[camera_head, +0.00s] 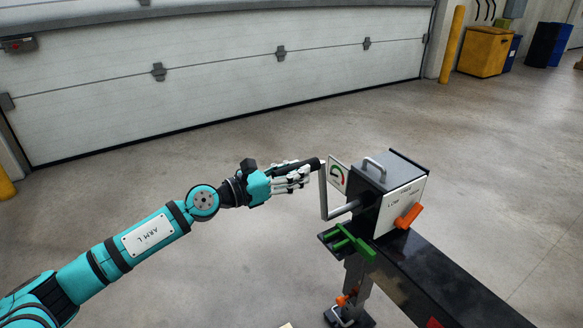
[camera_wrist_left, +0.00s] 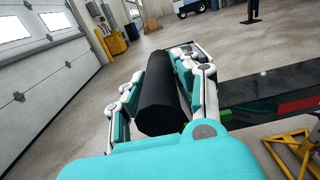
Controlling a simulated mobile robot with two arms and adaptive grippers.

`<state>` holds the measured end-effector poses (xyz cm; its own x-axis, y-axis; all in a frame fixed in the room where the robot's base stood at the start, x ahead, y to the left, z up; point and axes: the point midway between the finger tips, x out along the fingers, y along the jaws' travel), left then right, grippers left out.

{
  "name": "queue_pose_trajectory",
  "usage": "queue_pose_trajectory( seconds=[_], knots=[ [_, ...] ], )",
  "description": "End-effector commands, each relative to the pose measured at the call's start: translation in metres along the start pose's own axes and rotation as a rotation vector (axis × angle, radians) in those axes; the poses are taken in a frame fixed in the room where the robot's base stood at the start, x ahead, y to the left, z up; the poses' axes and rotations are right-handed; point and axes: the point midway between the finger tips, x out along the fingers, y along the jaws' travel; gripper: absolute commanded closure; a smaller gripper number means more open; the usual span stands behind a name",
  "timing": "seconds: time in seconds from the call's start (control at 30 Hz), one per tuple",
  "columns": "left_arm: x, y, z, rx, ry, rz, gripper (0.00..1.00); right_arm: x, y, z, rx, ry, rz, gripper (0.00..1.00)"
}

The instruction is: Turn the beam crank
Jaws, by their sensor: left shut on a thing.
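The beam crank (camera_head: 323,195) is a grey bent bar with a black handle grip, joined to the side of a grey and white box (camera_head: 399,200) on the end of a dark beam (camera_head: 450,278). My left gripper (camera_head: 297,174) comes in from the left and is shut on the black handle grip. In the left wrist view the black grip (camera_wrist_left: 160,92) lies between the two fingers (camera_wrist_left: 162,98). The crank arm stands upright from its shaft, with the handle at the top. My right gripper is in neither view.
An orange lever (camera_head: 409,216) sits on the box's front, and a round-scale gauge plate (camera_head: 338,177) beside the crank. Green bars (camera_head: 352,242) stick out below. A white garage door (camera_head: 220,65) closes the back.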

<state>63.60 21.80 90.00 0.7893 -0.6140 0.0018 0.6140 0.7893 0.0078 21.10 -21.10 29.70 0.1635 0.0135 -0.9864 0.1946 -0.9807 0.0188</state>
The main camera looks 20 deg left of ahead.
Motion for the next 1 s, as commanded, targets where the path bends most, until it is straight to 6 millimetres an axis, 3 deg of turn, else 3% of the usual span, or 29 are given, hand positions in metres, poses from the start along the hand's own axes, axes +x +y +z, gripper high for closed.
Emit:
queue_pose_trajectory(
  seconds=[0.47, 0.5, 0.67, 1.0],
  knots=[
    [0.0002, -0.0044, -0.0036, 0.012, 0.007, -0.006, 1.00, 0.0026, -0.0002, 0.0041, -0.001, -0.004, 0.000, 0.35],
    [0.0002, -0.0044, -0.0037, 0.011, 0.007, -0.006, 0.69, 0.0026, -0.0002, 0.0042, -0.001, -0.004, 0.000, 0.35],
    [0.0001, -0.0043, -0.0041, 0.011, 0.008, -0.006, 0.48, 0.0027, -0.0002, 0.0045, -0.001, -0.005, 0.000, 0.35],
    [-0.0036, -0.0027, -0.0030, 0.012, 0.006, -0.002, 0.47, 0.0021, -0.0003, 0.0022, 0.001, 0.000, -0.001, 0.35]
  ],
)
